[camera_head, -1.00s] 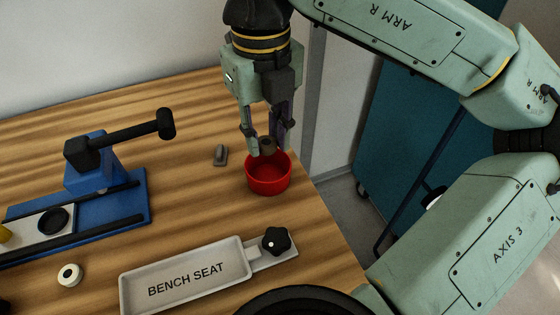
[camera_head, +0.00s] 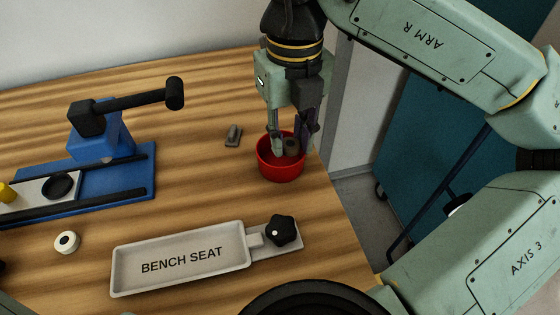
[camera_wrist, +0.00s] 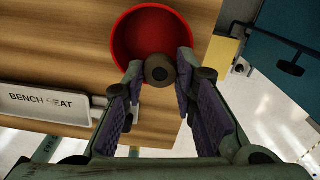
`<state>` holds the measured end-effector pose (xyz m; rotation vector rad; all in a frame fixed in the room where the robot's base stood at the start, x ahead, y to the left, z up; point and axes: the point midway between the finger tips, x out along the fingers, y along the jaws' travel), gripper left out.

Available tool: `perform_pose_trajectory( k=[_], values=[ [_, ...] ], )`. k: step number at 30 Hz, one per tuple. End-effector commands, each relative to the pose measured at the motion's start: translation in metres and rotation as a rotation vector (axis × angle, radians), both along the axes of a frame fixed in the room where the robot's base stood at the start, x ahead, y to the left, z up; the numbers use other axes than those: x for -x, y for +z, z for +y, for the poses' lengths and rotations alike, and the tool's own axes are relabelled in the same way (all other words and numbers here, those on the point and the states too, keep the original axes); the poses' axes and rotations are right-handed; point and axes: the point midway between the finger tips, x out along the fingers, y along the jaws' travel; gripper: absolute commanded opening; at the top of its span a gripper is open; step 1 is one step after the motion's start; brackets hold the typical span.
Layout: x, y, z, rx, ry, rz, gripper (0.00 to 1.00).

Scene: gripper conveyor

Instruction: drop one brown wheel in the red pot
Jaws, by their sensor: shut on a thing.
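The red pot (camera_head: 281,169) stands on the wooden table near its right edge; in the wrist view it shows as a round red bowl (camera_wrist: 124,38). My gripper (camera_head: 290,147) points down over the pot, its fingertips at about the level of the rim or just inside. It is shut on a brown wheel (camera_head: 291,147), a small ring with a dark hole. In the wrist view the wheel (camera_wrist: 159,70) sits between the fingertips and overlaps the near part of the pot. The pot's floor beneath the wheel is partly hidden.
A grey tray labelled BENCH SEAT (camera_head: 180,258) with a black knob (camera_head: 282,230) lies in front of the pot. A blue fixture with a black handle (camera_head: 112,170) stands left. A white ring (camera_head: 67,242) and a small grey piece (camera_head: 233,136) lie on the table.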

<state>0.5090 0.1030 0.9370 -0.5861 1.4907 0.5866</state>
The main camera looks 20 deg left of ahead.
Motion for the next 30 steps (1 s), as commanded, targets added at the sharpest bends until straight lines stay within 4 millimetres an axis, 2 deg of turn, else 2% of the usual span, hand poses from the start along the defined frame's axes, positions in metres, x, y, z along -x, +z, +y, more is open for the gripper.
perform_pose_trajectory(
  k=[2, 9, 10, 20, 30],
  values=[
    [0.0001, -0.0059, 0.0001, 0.0, 0.001, 0.0, 0.09],
    [0.0001, -0.0054, 0.0001, 0.0, 0.0, 0.0, 0.09],
    [0.0001, -0.0054, 0.0001, 0.0, 0.0, 0.0, 0.26],
    [0.0001, -0.0053, 0.0001, 0.0, 0.0, 0.0, 0.48],
    [-0.0001, -0.0034, 0.0001, 0.0, -0.001, -0.001, 0.49]
  ],
)
